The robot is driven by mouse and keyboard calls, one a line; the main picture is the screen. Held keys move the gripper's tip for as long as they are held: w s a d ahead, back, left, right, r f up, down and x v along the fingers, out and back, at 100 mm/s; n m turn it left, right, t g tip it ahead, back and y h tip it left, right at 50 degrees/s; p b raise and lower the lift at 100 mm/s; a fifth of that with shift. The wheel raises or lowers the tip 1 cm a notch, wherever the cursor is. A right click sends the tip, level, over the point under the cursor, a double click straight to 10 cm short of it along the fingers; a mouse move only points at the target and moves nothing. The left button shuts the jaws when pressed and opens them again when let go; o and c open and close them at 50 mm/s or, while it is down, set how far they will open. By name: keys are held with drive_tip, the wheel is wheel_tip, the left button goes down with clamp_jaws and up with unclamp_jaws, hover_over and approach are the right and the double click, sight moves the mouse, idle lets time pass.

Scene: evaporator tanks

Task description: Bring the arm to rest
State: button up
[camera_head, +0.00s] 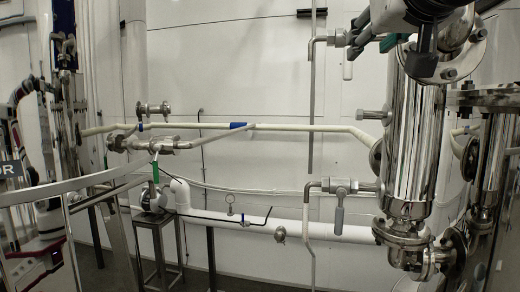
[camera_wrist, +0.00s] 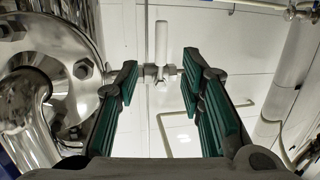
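My gripper (camera_wrist: 160,82) is open in the wrist view, its green-padded fingers wide apart and nothing between the pads. Beyond the fingertips a small valve with a white handle (camera_wrist: 161,42) shows in the gap; it looks apart from the pads, though the exact distance is hard to tell. In the head view my gripper (camera_head: 388,36) is at the top right, partly cut off by the frame, beside the steel column. The upper valve's pale handle (camera_head: 347,68) hangs down just left of it.
The steel column (camera_head: 414,140) stands below and beside my gripper; its bolted flange (camera_wrist: 45,60) is close on the left in the wrist view. A lower valve (camera_head: 340,187) sits on the same side. White pipes (camera_head: 250,230) run along the wall. A metal railing (camera_head: 75,185) is at front left.

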drive_tip(key=s+f+g, duration=0.4)
drive_tip(key=s+f, duration=0.2)
drive_tip(key=f, duration=0.7)
drive_tip(key=s+a+f+g+y, duration=0.1)
drive_tip(key=s+f+g, duration=0.3)
drive_tip(key=s+f, duration=0.3)
drive_tip(key=s+f+n+g+y, duration=0.1)
drive_tip(key=s+f+g, duration=0.3)
drive_tip(key=f, duration=1.4)
drive_tip(key=shift+s+a+f+p, duration=0.25)
drive_tip(key=shift+s+f+p, duration=0.15)
drive_tip(key=shift+s, duration=0.75)
